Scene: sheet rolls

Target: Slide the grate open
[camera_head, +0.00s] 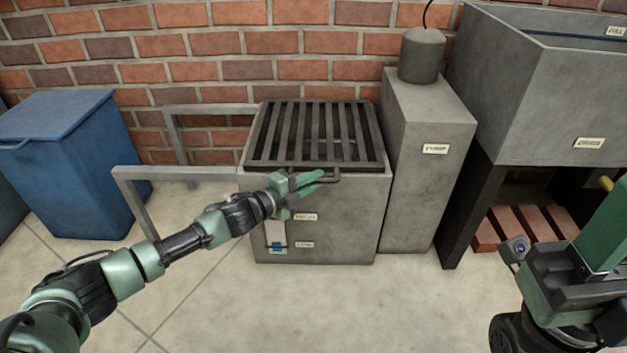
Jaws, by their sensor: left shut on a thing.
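A dark slatted metal grate (314,133) covers the top of a grey concrete box (345,215) in the middle of the view. It lies flat over the opening, and dark space shows between its bars. A bar handle (330,180) sits at the grate's front edge. My left gripper (303,184) reaches in from the left and is shut on the handle at the front of the box. Its fingers hide part of the handle. Part of my right arm shows at the lower right, well away from the grate; its fingertips cannot be made out.
Grey metal rails (185,173) extend left from the box, with open space between them. A blue bin (70,165) stands further left. A tall grey block with a cylinder (422,55) adjoins the box's right side. A large grey tank (545,95) stands beyond it. A brick wall is behind.

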